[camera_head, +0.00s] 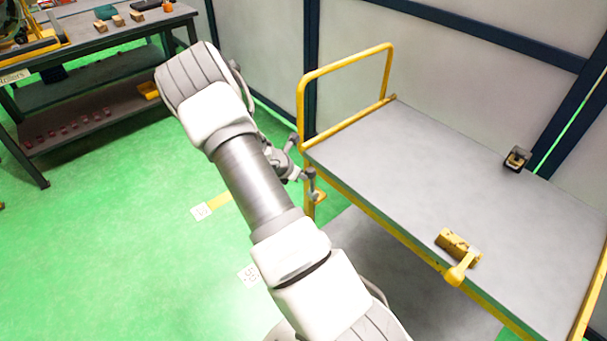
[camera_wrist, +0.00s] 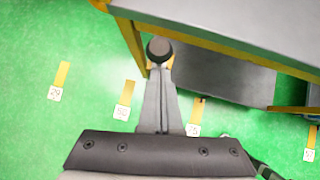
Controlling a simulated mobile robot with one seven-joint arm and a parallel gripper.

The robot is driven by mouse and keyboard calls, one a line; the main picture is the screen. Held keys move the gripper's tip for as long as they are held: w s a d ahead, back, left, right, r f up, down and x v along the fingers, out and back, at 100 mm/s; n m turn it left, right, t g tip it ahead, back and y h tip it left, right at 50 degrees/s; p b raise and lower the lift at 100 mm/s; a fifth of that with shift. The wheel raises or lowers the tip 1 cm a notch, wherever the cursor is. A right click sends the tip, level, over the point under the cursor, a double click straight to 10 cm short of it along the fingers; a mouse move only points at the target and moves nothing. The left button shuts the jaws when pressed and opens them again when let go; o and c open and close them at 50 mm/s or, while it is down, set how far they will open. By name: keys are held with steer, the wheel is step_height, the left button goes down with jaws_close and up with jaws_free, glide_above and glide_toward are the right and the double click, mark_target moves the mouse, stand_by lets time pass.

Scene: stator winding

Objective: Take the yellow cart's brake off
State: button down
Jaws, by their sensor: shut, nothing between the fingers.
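The yellow-framed cart (camera_head: 420,150) stands at the right of the head view, with a grey deck and a yellow rail at its left end. A small lever with a dark round knob (camera_wrist: 159,48), which looks like the brake lever, stands by the cart's corner post; its knob shows grey in the head view (camera_head: 312,173). A yellow bracket is beside it. My gripper (camera_wrist: 158,68) is shut, its fingertips at the knob in the wrist view; I cannot tell whether they touch. In the head view my arm partly hides the gripper (camera_head: 300,175).
A dark workbench (camera_head: 100,40) stands at the upper left. Numbered floor tags (camera_wrist: 55,93) mark the green floor, which is clear at left.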

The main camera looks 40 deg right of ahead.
steer(key=p+v, duration=0.2)
steer(key=v, duration=0.9)
steer(key=shift+s+a, duration=0.15)
steer(key=shift+a, duration=0.5)
